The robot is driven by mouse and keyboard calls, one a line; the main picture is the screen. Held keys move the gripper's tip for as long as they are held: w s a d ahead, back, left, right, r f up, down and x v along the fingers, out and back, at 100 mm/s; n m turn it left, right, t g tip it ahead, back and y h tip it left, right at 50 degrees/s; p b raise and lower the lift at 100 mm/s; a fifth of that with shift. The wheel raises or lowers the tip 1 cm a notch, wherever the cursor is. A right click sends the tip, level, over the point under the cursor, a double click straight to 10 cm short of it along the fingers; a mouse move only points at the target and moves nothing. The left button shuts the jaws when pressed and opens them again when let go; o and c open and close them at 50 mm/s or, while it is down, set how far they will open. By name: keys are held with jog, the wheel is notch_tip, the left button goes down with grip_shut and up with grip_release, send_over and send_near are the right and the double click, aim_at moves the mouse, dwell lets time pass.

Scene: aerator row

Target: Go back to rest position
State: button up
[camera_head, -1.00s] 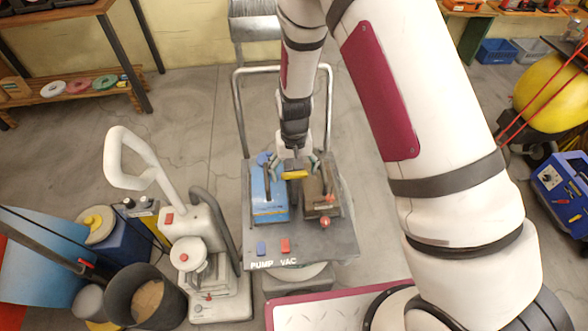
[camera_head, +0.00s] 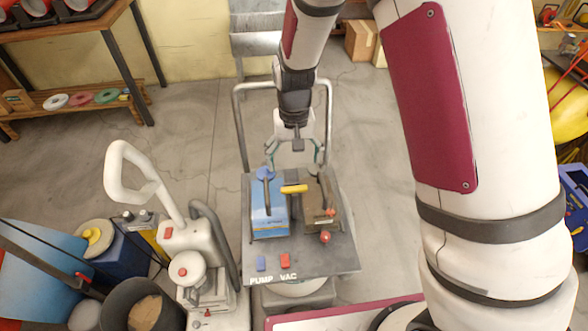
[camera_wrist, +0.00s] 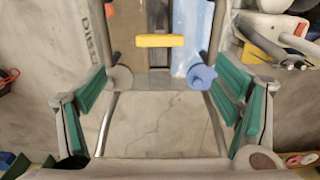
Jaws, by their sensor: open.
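My gripper (camera_head: 294,162) is open and empty in the head view, its fingers spread apart above the far side of the cart (camera_head: 330,262). In the wrist view its green-padded fingers stand wide apart at left and right, with nothing between them. A yellow bar (camera_head: 294,189) lies between the tops of a blue box (camera_head: 268,222) and a brown box (camera_head: 321,212) on the cart. The yellow bar also shows in the wrist view (camera_wrist: 160,41), beyond the fingertips. The gripper appears clear of the bar and boxes.
A tall metal frame handle (camera_head: 238,115) rises at the cart's far side. A white machine with a loop handle (camera_head: 122,175) and a dark bin (camera_head: 115,303) stand at left. Open floor (camera_head: 195,120) lies behind them. A wooden shelf (camera_head: 75,103) is at back left.

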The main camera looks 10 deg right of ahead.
jog(key=shift+r, duration=0.6)
jog(key=s+d+r+t+y, duration=0.1)
jog(key=s+d+r, duration=0.25)
jog(key=r, duration=0.55)
jog(key=s+d+r+t, duration=0.2)
jog(key=s+d+r, duration=0.15)
jog(key=r, duration=0.65)
jog(key=s+d+r+t, duration=0.1)
jog(key=s+d+r, duration=0.1)
jog(key=s, duration=0.3)
jog(key=s+d+r, duration=0.1)
jog(key=s+r, duration=0.2)
jog(key=s, duration=0.2)
jog(key=s+d+r+t+h, duration=0.1)
jog(key=s+d+r, duration=0.1)
jog(key=s, duration=0.3)
jog(key=shift+s+d+r+t, duration=0.15)
jog(key=shift+d+r+t, duration=0.15)
jog(key=shift+r, duration=0.3)
